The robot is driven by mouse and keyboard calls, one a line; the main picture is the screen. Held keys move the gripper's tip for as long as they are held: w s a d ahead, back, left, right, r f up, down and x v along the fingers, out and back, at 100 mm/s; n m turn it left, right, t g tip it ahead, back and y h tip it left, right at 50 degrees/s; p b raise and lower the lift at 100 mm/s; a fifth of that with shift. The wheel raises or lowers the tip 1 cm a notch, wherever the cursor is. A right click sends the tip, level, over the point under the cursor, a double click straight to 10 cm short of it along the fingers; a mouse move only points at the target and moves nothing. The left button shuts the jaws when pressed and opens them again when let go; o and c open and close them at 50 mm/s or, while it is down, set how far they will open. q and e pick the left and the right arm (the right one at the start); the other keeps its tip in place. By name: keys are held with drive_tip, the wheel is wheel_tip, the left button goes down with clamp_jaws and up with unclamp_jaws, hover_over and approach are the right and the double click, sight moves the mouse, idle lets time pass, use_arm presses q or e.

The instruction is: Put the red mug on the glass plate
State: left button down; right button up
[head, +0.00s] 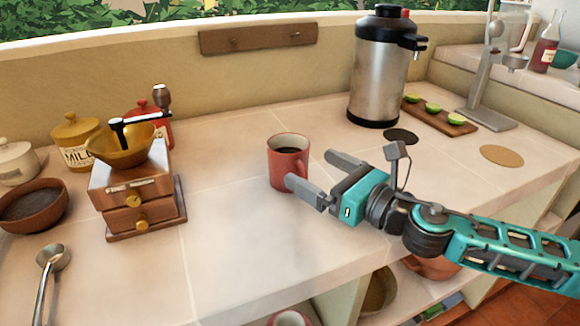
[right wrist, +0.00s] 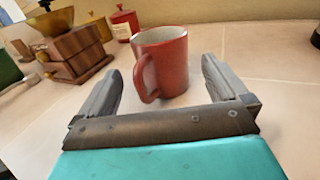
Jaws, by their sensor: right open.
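The red mug (head: 287,160) stands upright on the pale tiled counter, with dark contents inside. My right gripper (head: 308,168) is open just to its right, with its near finger overlapping the mug's lower right edge in the head view. In the right wrist view the mug (right wrist: 170,62) shows between the two spread fingers (right wrist: 161,72), around or just beyond the fingertips. Its handle points toward the gripper, and no grip on it shows. I cannot make out a glass plate in either view. My left gripper is out of view.
A wooden coffee grinder (head: 138,190) stands left of the mug, with a brown bowl (head: 35,208) and jars beyond. A steel urn (head: 378,80) stands behind, near a board with limes (head: 440,118). A black disc (head: 400,136) and a tan disc (head: 502,156) lie flat. The counter's front middle is clear.

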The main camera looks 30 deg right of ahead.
sight(303, 160)
drive_tip(key=shift+r+p+x, duration=0.15)
drive_tip(key=shift+p+x, duration=0.05)
drive_tip(key=shift+x, duration=0.7)
drive_tip(key=shift+r+p+x, duration=0.1)
drive_tip(key=shift+p+x, duration=0.1)
drive_tip(key=shift+x, duration=1.65)
drive_tip(key=shift+f, duration=0.15)
drive_tip(key=shift+c, duration=0.3)
drive_tip(key=c, duration=1.2)
drive_tip(key=shift+c, duration=1.3)
drive_tip(key=shift+r, duration=0.3)
